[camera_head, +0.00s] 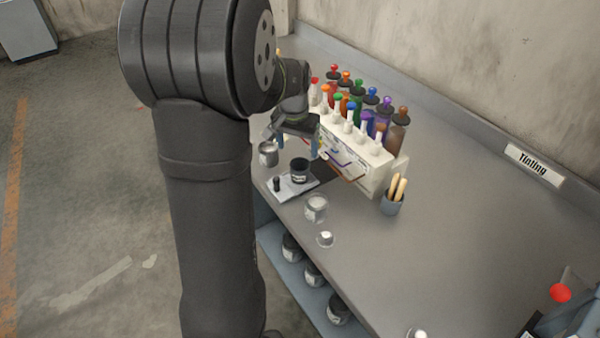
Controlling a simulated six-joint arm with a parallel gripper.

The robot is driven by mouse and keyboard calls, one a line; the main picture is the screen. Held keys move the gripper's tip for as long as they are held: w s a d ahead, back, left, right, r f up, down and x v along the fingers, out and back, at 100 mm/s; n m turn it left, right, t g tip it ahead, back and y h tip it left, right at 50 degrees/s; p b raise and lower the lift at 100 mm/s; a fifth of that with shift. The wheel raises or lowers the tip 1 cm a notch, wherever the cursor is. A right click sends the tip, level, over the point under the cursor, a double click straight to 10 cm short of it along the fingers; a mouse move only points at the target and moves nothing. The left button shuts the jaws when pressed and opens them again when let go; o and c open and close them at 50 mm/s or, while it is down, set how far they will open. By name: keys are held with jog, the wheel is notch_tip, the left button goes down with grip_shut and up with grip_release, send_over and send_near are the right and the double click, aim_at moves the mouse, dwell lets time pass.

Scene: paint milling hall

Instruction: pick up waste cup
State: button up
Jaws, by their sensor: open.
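No cup is labelled clearly enough for me to tell which is the waste cup. A grey metal cup (268,157) stands just left of my gripper, near the bench edge. A clear cup with pale contents (316,212) stands nearer the camera, apart from my gripper. My arm hides part of the bench's left side.
A white rack (375,172) with several coloured-top bottles stands behind my gripper.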

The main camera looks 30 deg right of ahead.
aim_at(300, 166)
jog(key=f, duration=0.5)
jog(key=d+f, duration=0.1)
jog(key=f, duration=0.2)
jog(key=shift+w+f, duration=0.15)
jog(key=shift+f, duration=0.2)
jog(key=c, duration=1.1)
